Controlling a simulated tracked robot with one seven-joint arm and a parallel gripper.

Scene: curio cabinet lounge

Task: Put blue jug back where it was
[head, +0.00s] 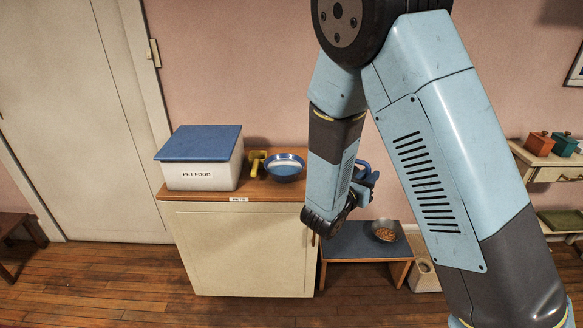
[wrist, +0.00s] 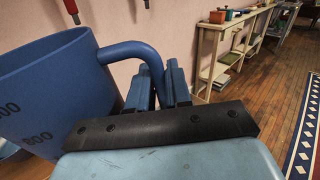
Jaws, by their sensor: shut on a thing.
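The blue jug (wrist: 45,95) fills the left of the wrist view, with measuring numbers on its side. Its looped handle (wrist: 128,50) runs to my gripper (wrist: 160,88), which is shut on it. The jug looks roughly upright in that view. In the head view my gripper (head: 368,178) is at the right end of the cabinet, above the low bench. A bit of blue handle (head: 361,165) shows there, and the rest of the jug is hidden behind my arm.
The cabinet top (head: 240,199), labelled PETS, holds a pet food box (head: 203,177), a yellow scoop (head: 257,160) and a blue bowl (head: 285,174). A low bench (head: 352,243) bears a metal bowl of kibble (head: 386,232). A side table (head: 563,175) with small boxes stands right.

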